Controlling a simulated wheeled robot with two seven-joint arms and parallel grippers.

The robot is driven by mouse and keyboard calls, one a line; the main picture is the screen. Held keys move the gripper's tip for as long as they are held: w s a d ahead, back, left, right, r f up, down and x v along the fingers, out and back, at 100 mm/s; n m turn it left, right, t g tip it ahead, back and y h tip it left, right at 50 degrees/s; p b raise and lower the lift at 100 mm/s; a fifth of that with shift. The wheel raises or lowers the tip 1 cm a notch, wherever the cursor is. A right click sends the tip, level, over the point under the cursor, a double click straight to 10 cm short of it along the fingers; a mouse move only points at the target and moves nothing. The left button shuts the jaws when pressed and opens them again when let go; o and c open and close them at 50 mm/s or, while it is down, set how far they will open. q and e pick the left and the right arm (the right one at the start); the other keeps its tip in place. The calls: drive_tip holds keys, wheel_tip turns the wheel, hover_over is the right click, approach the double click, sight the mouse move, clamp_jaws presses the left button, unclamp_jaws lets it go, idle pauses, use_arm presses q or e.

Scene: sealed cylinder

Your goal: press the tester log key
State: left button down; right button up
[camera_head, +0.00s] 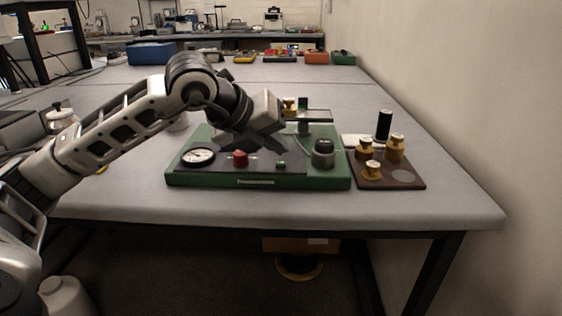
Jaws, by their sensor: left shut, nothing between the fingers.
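The tester is a green-based box (259,183) near the front of the grey table, with a dark top panel. A white dial gauge (197,157), a red button (240,158) and a small green key (280,164) sit on the panel. I cannot read which one is marked as the log key. My left gripper (270,147) is shut and empty, pointing down over the panel just behind the red button and green key. Its tips are dark against the panel, so I cannot tell whether they touch anything. My right gripper is out of view.
A dark round fitting (323,152) stands on the tester's right end. To its right, a brown board (400,181) holds several brass weights, with a black cylinder (384,124) behind. The table's front right corner is bare. A wall (480,110) rises at right.

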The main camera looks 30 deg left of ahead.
sight(276, 164)
use_arm(q)
drive_tip(key=shift+f, duration=0.2)
drive_tip(key=shift+f+b, duration=0.25)
drive_tip(key=shift+b, duration=0.3)
drive_tip(key=shift+f+b, duration=0.4)
drive_tip(key=shift+b, duration=0.05)
idle(0.6)
drive_tip(key=shift+r, duration=0.1)
drive_tip(key=shift+r+p, duration=0.6)
drive_tip(key=shift+r, duration=0.15)
wheel_tip(276, 164, up, 5)
drive_tip(key=p, duration=0.4)
idle(0.8)
